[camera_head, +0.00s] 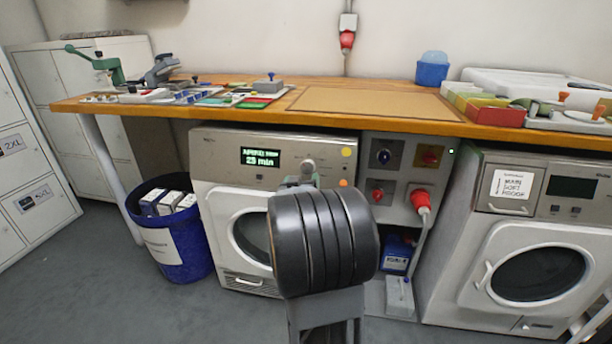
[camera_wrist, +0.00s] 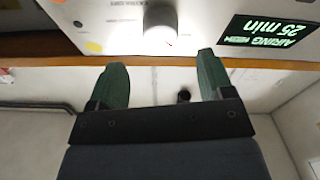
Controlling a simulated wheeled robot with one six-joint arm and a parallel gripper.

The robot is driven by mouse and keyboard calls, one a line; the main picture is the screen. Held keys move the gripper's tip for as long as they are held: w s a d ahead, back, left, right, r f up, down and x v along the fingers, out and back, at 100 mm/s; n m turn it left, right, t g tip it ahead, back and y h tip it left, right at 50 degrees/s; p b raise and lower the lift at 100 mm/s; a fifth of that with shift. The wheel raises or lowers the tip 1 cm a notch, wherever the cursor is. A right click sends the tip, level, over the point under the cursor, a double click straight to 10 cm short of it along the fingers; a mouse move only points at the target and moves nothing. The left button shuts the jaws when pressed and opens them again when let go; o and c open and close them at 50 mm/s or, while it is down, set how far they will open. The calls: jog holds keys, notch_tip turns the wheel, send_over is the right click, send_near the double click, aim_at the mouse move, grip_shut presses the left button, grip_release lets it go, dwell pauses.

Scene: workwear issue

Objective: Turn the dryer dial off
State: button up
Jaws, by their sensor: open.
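The dryer (camera_head: 215,150) stands under the workbench, its lit green display (camera_head: 260,157) showing an airing text and a minute count. Its silver round dial (camera_head: 308,166) sits right of the display. In the wrist view, which is upside down, the dial (camera_wrist: 161,22) and the display (camera_wrist: 265,32) show at the top. My gripper (camera_wrist: 161,75) has two green fingers spread apart with nothing between them. The dial lies beyond the fingertips, roughly in line with the gap, apart from them. In the head view my arm hides most of my gripper and part of the dryer door.
The wooden workbench (camera_head: 365,102) overhangs the dryer closely. A grey socket panel (camera_head: 398,150) with a red plug (camera_head: 421,198) is right of it. A blue bin (camera_head: 190,245) stands left, and a second machine (camera_head: 480,255) at right.

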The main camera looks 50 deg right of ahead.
aim_at(307, 170)
jog(key=shift+b+x, duration=0.65)
jog(key=shift+x, duration=2.7)
jog(key=shift+c, duration=0.3)
